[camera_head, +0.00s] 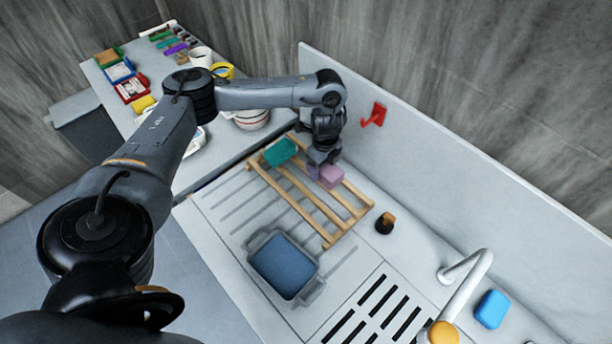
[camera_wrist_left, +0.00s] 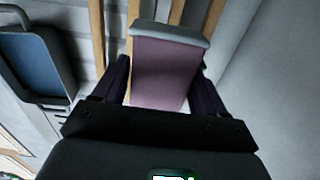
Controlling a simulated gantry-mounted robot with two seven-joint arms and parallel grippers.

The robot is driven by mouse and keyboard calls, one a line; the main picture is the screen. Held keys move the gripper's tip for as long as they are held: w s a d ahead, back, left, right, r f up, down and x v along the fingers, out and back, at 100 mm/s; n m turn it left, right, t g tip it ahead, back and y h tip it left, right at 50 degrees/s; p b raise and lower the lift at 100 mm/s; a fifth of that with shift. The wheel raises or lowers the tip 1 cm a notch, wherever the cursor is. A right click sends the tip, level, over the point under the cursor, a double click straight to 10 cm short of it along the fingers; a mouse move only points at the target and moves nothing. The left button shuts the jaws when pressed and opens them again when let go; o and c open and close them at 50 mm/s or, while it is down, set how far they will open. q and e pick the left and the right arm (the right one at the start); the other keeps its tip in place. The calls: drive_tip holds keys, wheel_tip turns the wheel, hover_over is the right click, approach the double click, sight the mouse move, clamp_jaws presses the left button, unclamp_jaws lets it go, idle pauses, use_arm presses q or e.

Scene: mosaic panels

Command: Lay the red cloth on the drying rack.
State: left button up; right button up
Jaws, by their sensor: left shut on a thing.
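The wooden drying rack (camera_head: 300,205) stands on the ribbed drainboard, and its slats also show in the wrist view (camera_wrist_left: 97,35). My left gripper (camera_head: 322,170) is over the rack's far right part. It is shut on a pink-mauve block-like piece (camera_head: 331,177), whose mauve face and grey edge fill the space between the fingers in the wrist view (camera_wrist_left: 165,70). The piece is at the slats; I cannot tell whether it touches them. A teal piece (camera_head: 280,152) lies on the rack's far left end. I see no clearly red cloth. My right gripper is not in view.
A blue-bottomed tray (camera_head: 284,265) sits in front of the rack. A small dark jar (camera_head: 385,223) stands right of it. A red hook (camera_head: 375,115) is on the back wall. A faucet (camera_head: 468,275) and a blue sponge (camera_head: 492,309) are at right; bowls and bins at far left.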

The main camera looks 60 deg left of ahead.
use_arm(q)
drive_tip(key=s+a+f, duration=0.1)
drive_tip(key=f, duration=0.1)
drive_tip(key=s+a+f, duration=0.1)
drive_tip(key=a+f, duration=0.1)
drive_tip(key=f, duration=0.1)
drive_tip(key=s+a+f, duration=0.1)
drive_tip(key=a+f, duration=0.1)
drive_tip(key=shift+a+f, duration=0.15)
drive_tip(key=shift+a, duration=0.1)
drive_tip(key=shift+f, duration=0.25)
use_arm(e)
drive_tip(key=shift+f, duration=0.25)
use_arm(q)
drive_tip(key=shift+f, duration=0.2)
drive_tip(key=o, duration=0.9)
drive_tip(key=shift+r, duration=0.1)
drive_tip(key=shift+r, duration=0.1)
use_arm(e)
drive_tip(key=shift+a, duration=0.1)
